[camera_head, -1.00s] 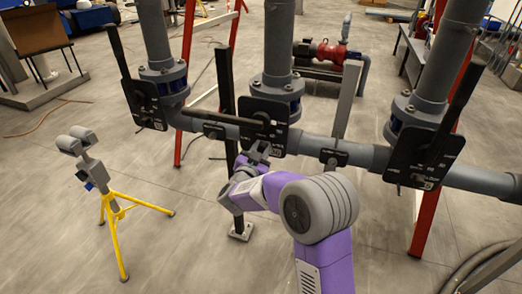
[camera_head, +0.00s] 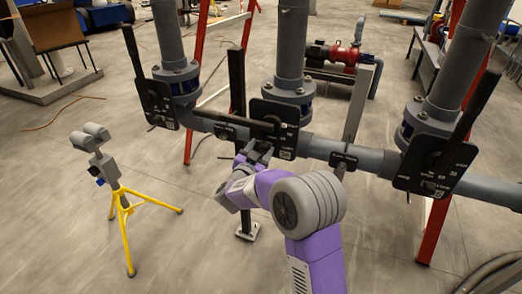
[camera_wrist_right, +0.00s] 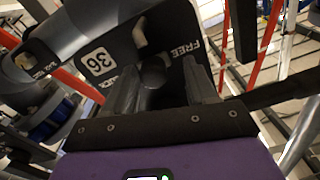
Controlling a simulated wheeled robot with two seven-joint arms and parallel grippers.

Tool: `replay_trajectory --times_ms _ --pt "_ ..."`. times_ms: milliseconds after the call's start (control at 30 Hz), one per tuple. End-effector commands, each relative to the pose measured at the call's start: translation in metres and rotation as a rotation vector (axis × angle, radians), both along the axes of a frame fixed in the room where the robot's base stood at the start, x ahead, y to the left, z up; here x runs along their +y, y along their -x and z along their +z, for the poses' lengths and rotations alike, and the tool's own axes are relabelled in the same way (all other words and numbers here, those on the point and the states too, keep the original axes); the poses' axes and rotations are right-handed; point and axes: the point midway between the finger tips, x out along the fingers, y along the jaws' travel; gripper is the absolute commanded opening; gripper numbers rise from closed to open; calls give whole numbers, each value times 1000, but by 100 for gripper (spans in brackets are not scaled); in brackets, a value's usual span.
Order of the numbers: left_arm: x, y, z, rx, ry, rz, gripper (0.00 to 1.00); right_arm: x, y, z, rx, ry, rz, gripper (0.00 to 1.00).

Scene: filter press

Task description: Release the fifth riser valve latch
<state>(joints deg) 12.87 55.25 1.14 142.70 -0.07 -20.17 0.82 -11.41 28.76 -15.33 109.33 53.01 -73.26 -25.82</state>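The middle riser valve has a black latch plate (camera_head: 279,128) with its lever (camera_head: 238,120) lying level to the left. My right gripper (camera_head: 259,152) is at the lower left edge of this plate. In the right wrist view, the plate (camera_wrist_right: 100,62) shows "36" and "FREE". There the two fingers of my right gripper (camera_wrist_right: 163,88) stand apart, with a dark round knob (camera_wrist_right: 152,75) between them. I cannot tell whether they touch the knob. Which valve is the fifth is not readable. My left gripper is out of view.
Riser valves with upright levers stand left (camera_head: 159,103) and right (camera_head: 434,160) on the same grey horizontal pipe (camera_head: 325,148). A dark post (camera_head: 237,75) rises close to my right gripper. A yellow tripod stand (camera_head: 124,210) is at left. The floor between is clear.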

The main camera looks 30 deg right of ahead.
Motion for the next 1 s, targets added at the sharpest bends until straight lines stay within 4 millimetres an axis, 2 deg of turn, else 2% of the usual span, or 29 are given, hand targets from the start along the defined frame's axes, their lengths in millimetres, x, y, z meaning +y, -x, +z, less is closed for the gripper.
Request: replay_trajectory --times_ms 267,700,1000 --pt "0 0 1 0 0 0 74 2 3 0 1 1 -3 56" --pt "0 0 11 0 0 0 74 54 40 1 0 0 1 56" --pt "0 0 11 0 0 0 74 61 45 0 0 0 -2 56"
